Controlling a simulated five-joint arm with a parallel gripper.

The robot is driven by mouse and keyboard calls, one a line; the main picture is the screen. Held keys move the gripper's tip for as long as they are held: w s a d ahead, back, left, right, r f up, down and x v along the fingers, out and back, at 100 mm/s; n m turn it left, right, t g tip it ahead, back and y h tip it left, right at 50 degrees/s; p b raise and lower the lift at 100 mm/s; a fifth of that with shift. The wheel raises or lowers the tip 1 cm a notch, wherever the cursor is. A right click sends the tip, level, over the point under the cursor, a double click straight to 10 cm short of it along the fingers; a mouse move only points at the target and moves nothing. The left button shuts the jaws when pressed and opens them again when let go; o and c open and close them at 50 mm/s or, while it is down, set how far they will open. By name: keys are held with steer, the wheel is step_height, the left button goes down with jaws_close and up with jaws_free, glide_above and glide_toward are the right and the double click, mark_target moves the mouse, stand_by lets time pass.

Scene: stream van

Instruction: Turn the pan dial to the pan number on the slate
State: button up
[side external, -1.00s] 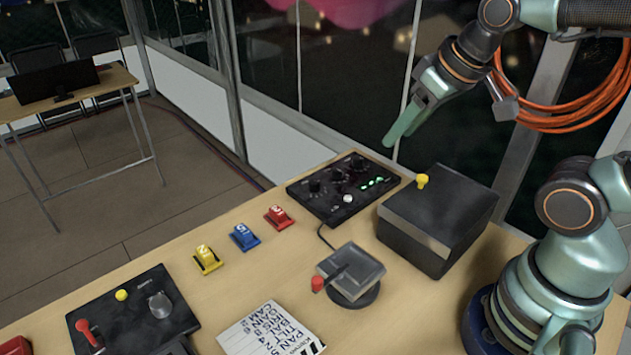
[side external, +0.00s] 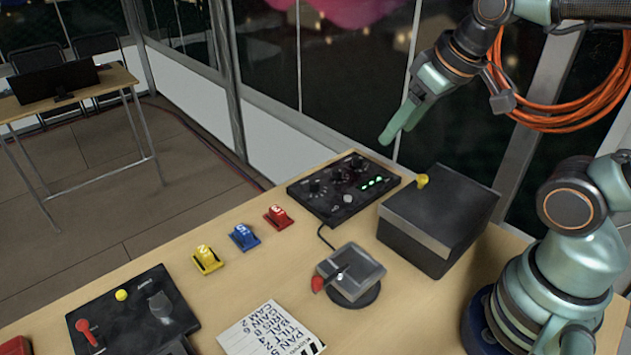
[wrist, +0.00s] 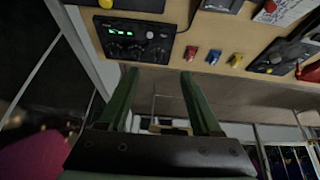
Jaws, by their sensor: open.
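A black control box (side external: 325,207) with several dark dials and lit green indicators sits at the far edge of the table. It also shows at the top of the wrist view (wrist: 146,24), its row of dials facing me. Which dial is the pan dial I cannot read. The white slate (side external: 262,333) lies at the front edge, partly cut off, with a row that appears to read PAN 5. My gripper (side external: 400,125) hangs above and beyond the box, touching nothing. In the wrist view its two fingers (wrist: 158,77) are apart and empty.
A dark box with a yellow button (side external: 422,181) stands right of the control box. Yellow (side external: 207,260), blue (side external: 244,237) and red (side external: 278,216) numbered switches line the left. A black lever panel (side external: 125,325) lies front left.

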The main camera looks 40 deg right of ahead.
steer(key=w+d+r+n+g, duration=0.2)
steer(key=w+d+n, duration=0.1)
steer(key=w, duration=0.4)
steer(key=n+g, duration=0.3)
steer(key=n, duration=0.6)
glide_above(358, 157)
step_height(358, 157, down, 13)
step_height(358, 157, down, 12)
steer(key=shift+s+r, duration=0.1)
steer(key=shift+r, duration=0.15)
jaws_close()
